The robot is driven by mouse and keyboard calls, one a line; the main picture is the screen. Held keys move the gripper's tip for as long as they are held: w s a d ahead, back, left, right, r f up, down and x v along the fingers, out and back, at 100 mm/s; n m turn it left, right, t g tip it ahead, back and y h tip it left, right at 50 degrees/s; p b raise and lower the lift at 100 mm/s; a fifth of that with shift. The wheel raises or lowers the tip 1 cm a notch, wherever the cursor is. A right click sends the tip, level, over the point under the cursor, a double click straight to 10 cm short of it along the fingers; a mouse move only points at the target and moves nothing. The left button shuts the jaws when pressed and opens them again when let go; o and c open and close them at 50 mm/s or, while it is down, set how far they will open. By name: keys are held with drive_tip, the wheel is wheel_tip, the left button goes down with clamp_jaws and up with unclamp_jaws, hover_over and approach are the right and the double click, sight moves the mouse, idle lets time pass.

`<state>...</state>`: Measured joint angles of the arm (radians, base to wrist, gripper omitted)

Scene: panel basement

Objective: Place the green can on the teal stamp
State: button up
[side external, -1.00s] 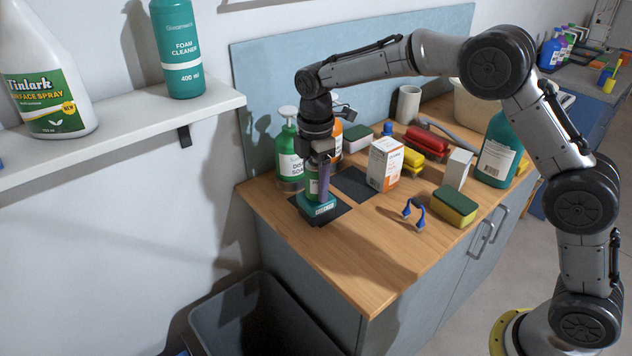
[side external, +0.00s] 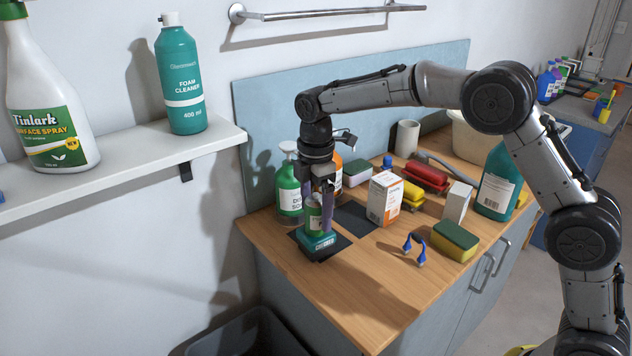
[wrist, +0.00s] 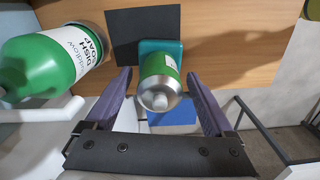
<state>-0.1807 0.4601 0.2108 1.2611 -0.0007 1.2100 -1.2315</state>
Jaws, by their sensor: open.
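The green can (side external: 314,214) stands upright on the teal stamp (side external: 318,242), which rests on a dark square mat (side external: 340,247) near the wooden counter's left end. In the wrist view the can (wrist: 158,78) has a silver top facing the camera, and part of the teal stamp (wrist: 172,46) shows behind it. My gripper (side external: 320,198) is above the stamp with its purple fingers down around the can's upper part. In the wrist view my gripper (wrist: 157,86) is open, one finger on each side of the can, with a visible gap on both sides.
A green dish soap bottle (side external: 289,190) stands close behind the gripper. Right of it are another dark mat (side external: 354,216), a white-orange box (side external: 384,198), blue clips (side external: 415,247) and a sponge (side external: 455,240). A bin (side external: 245,335) stands below. The front counter is clear.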

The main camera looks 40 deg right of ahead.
wheel_tip(320, 180, up, 9)
drive_tip(key=shift+r, duration=0.35)
drive_tip(key=shift+s, duration=0.1)
drive_tip(key=s+d+r+m+t, duration=0.1)
drive_tip(key=s+d+r+m, duration=0.25)
drive_tip(key=s, duration=0.35)
drive_tip(key=s+d+r+m+t, duration=0.2)
drive_tip(key=s+m, duration=0.2)
drive_tip(key=s, duration=0.4)
drive_tip(key=s+d+f+m+t, duration=0.1)
drive_tip(key=s+f+m, duration=0.3)
drive_tip(key=s, duration=0.5)
drive_tip(key=s+d+f+m+t, duration=0.1)
drive_tip(key=s+d+f+m, duration=0.1)
drive_tip(key=s, duration=0.6)
drive_tip(key=f+m, duration=0.1)
drive_tip(key=m, duration=0.1)
drive_tip(key=shift+s+d+f+m+t, duration=0.25)
drive_tip(key=shift+s+f+m+t, duration=0.05)
drive_tip(key=shift+s+f+m, duration=0.05)
